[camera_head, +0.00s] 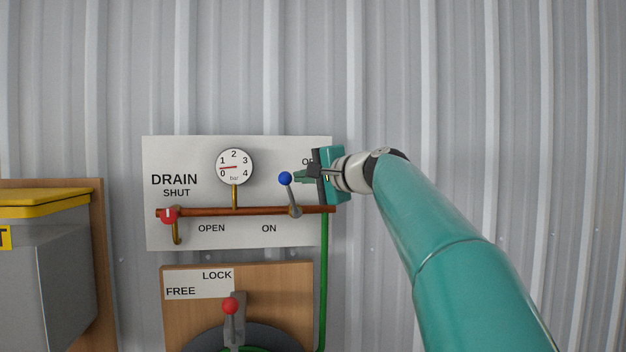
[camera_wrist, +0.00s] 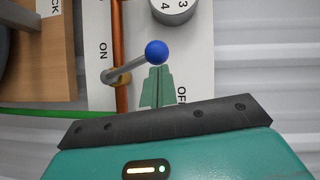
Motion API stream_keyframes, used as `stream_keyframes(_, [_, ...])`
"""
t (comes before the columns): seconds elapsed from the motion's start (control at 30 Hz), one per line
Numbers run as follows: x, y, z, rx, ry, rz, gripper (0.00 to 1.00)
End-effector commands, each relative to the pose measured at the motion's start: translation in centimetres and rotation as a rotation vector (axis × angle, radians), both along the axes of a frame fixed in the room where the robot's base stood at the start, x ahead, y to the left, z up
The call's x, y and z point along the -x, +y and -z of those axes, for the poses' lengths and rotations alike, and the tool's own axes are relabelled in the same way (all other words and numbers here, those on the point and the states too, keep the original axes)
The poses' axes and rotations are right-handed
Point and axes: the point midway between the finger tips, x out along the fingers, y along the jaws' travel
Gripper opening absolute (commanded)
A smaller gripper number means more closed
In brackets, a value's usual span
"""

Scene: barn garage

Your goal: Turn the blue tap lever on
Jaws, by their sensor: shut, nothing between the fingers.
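The blue tap lever (camera_head: 285,179) has a blue ball on a grey stem. Its stem rises from a fitting on the copper pipe (camera_head: 250,211) and leans a little to the left of upright. "ON" is printed below the pipe and a partly hidden "OFF" above it, at the right. My gripper (camera_head: 299,177) is shut and empty, its green fingertips just right of the blue ball. In the wrist view the fingertips (camera_wrist: 159,70) point at the blue ball (camera_wrist: 156,52), close to it or touching; I cannot tell which.
A white panel (camera_head: 200,240) carries a pressure gauge (camera_head: 235,167) and a red drain lever (camera_head: 169,215). Below is a wooden board (camera_head: 300,290) with a red-knobbed lever (camera_head: 230,306). A green hose (camera_head: 323,270) hangs at right. A grey box with yellow lid (camera_head: 45,203) stands left.

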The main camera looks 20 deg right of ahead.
Motion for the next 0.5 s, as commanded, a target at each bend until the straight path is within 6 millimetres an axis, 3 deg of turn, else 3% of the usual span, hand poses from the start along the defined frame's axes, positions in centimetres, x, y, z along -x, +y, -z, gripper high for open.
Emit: stream_keyframes(0.5, [-0.9,4.4,0.4,0.482,0.096,-0.003,0.00])
